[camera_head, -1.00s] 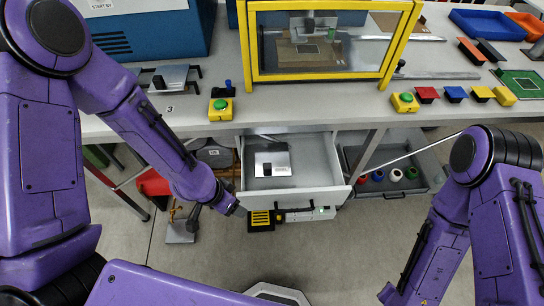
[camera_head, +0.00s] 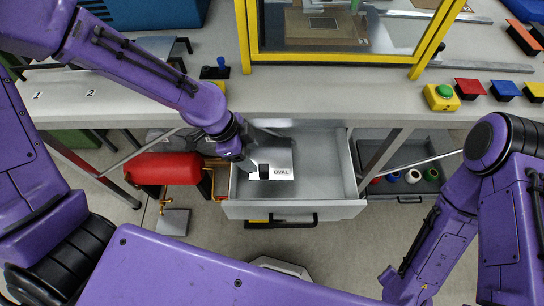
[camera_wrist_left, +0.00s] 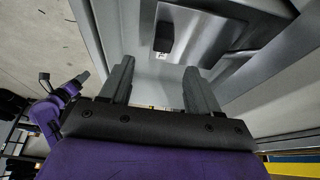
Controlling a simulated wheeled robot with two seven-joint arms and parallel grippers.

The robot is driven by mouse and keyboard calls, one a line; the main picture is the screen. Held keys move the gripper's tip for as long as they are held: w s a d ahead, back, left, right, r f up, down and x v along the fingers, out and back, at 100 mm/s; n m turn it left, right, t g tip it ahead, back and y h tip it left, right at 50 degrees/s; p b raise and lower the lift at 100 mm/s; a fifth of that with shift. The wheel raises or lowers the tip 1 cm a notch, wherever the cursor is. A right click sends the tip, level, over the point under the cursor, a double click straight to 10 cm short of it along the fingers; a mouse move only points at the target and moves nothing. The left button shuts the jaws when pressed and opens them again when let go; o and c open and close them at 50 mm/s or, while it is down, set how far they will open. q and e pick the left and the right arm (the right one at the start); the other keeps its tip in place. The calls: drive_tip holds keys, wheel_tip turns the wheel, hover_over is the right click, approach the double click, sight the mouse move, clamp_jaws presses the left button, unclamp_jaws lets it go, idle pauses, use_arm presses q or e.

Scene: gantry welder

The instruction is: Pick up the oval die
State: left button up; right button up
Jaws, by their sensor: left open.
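The oval die (camera_head: 284,152) is a flat metal plate with a black upright knob and a white strip lettered OVAL. It lies in the open grey drawer (camera_head: 296,209) under the bench, towards the drawer's left side. My left gripper (camera_head: 246,164) is open and empty over the drawer's left part, just left of the knob; its arm comes from above. In the left wrist view the open fingers (camera_wrist_left: 159,82) point towards the die (camera_wrist_left: 207,42), whose knob lies ahead between their lines, apart from them. My right gripper is out of view.
The bench top (camera_head: 330,99) overhangs the drawer's back. A yellow-framed window box (camera_head: 340,58) stands on it. A red cylinder (camera_head: 163,168) is left of the drawer. Another drawer with coloured spools (camera_head: 413,176) is to the right.

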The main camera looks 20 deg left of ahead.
sight(266, 168)
use_arm(q)
drive_tip(key=x, duration=0.5)
drive_tip(key=shift+w, duration=0.15)
drive_tip(key=x, duration=0.5)
drive_tip(key=shift+w+d+f, duration=0.1)
drive_tip(key=shift+f, duration=0.05)
drive_tip(key=c, duration=0.3)
clamp_jaws()
idle(0.5)
